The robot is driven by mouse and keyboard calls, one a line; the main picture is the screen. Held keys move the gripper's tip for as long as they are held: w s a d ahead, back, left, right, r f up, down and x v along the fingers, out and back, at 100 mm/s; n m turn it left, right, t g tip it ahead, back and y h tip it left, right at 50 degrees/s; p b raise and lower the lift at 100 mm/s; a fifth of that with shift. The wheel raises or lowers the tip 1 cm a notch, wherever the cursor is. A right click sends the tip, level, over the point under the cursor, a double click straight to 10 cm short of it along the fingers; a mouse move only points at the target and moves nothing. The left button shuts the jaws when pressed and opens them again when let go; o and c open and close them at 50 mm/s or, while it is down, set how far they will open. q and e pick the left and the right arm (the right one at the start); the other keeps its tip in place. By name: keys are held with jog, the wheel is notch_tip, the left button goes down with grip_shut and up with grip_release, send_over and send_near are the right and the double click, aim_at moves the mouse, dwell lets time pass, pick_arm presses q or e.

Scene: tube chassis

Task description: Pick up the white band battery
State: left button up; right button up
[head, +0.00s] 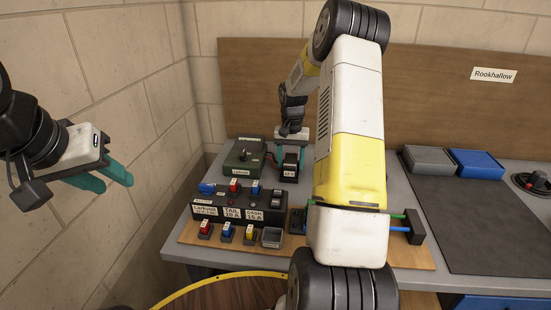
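A small dark battery (290,170) with a pale label stands at the back of the bench, right of a green box. It may be the white band battery; the band is too small to make out. My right gripper (290,156) points down over this battery, with its fingers around its upper part. I cannot tell whether they touch it. My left gripper (117,178) is at the far left, off the bench, with its teal fingers apart and nothing between them.
The green box (240,155) and black fuse box (238,212) stand close by. Loose fuses (227,232) and a small grey tray (272,237) lie in front. Grey (428,160) and blue (477,163) bins sit at right. The dark mat (480,225) is clear.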

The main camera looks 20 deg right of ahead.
jog(key=c, duration=1.1)
jog(key=shift+r, duration=0.15)
